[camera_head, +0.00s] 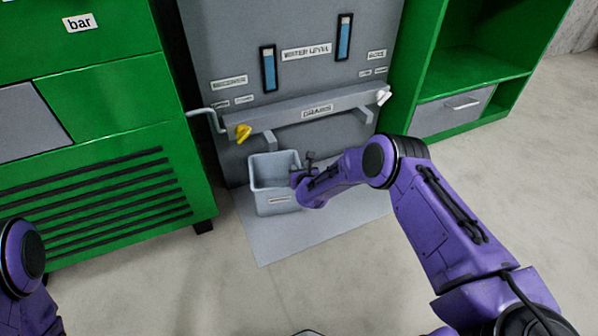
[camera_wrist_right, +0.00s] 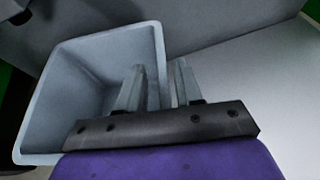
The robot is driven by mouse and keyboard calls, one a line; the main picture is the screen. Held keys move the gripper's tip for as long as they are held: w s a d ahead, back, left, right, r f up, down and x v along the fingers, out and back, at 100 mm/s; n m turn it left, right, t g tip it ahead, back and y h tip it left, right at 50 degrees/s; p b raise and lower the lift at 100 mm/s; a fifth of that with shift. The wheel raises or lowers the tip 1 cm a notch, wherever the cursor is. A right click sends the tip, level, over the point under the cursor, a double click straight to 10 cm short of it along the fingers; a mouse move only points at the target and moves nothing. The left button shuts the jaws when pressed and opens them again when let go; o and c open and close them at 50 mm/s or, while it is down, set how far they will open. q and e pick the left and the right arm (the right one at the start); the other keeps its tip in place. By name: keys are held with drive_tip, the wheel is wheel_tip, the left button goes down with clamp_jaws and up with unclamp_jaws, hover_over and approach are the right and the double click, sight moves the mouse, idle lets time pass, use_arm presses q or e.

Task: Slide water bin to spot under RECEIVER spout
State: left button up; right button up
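The water bin (camera_head: 277,199) is a grey open-topped box standing on a light grey floor plate. It stands below the left spout (camera_head: 268,140), on the side of the panel with the RECEIVER label (camera_head: 229,82). My right gripper (camera_head: 299,177) is at the bin's right side. In the right wrist view, the gripper's fingers (camera_wrist_right: 160,75) straddle the right wall of the bin (camera_wrist_right: 88,85). One finger is inside and one outside, with a visible gap between them. The bin looks empty. My left gripper is out of view; only part of that arm shows at the left edge.
The grey panel has a DRAINS bar (camera_head: 316,112), a yellow valve handle (camera_head: 243,132), a white handle (camera_head: 383,96) and a right spout (camera_head: 365,114). Green cabinets stand left (camera_head: 100,110) and right (camera_head: 420,75). The floor plate (camera_head: 330,222) is clear right of the bin.

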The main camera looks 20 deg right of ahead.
clamp_jaws()
